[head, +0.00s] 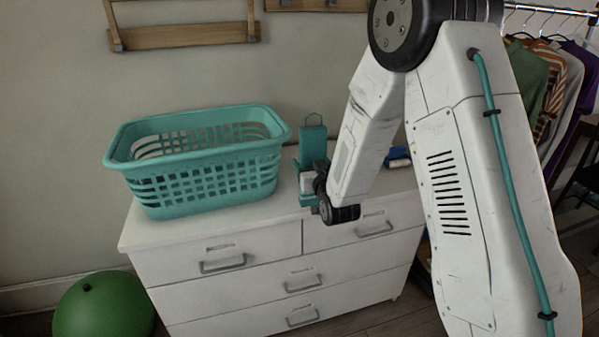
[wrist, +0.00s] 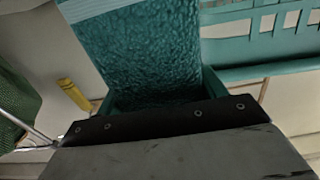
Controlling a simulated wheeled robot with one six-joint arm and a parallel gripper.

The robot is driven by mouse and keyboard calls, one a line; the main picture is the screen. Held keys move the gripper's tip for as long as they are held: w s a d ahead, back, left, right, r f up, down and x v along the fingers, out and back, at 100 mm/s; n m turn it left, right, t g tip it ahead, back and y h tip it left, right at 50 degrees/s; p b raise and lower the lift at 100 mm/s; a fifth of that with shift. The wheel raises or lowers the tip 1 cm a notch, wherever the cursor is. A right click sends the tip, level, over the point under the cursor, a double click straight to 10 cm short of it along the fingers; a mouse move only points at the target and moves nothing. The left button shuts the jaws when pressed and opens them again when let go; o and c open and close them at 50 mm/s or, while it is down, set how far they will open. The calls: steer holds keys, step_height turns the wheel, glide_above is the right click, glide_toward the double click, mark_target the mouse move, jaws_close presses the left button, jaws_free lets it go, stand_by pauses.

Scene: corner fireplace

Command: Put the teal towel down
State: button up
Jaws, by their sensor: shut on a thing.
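The teal towel (head: 313,143) shows in the head view as a narrow upright strip with a thin loop at its top. My gripper (head: 307,181) is shut on its lower part, above or near the white dresser top, just right of the basket. I cannot tell whether the towel touches the dresser. In the wrist view the towel (wrist: 145,50) is a wrinkled teal sheet with a paler band at the upper left. The dark gripper body hides its near end there, and my arm hides part of the area in the head view.
A teal laundry basket (head: 205,165) stands on the white dresser (head: 225,236), left of my gripper. A small blue item (head: 398,158) lies behind my arm. A green ball (head: 104,304) is on the floor, lower left. Clothes (head: 550,85) hang at the right.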

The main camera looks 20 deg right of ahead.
mark_target(299, 160)
steer(key=w, duration=0.1)
steer(key=w+a, duration=0.2)
steer(key=w, duration=0.1)
steer(key=shift+a+f, duration=0.15)
steer(key=shift+f, duration=1.8)
steer(key=o, duration=1.3)
steer(key=shift+f, duration=0.2)
steer(key=shift+c, duration=0.2)
steer(key=s, duration=1.2)
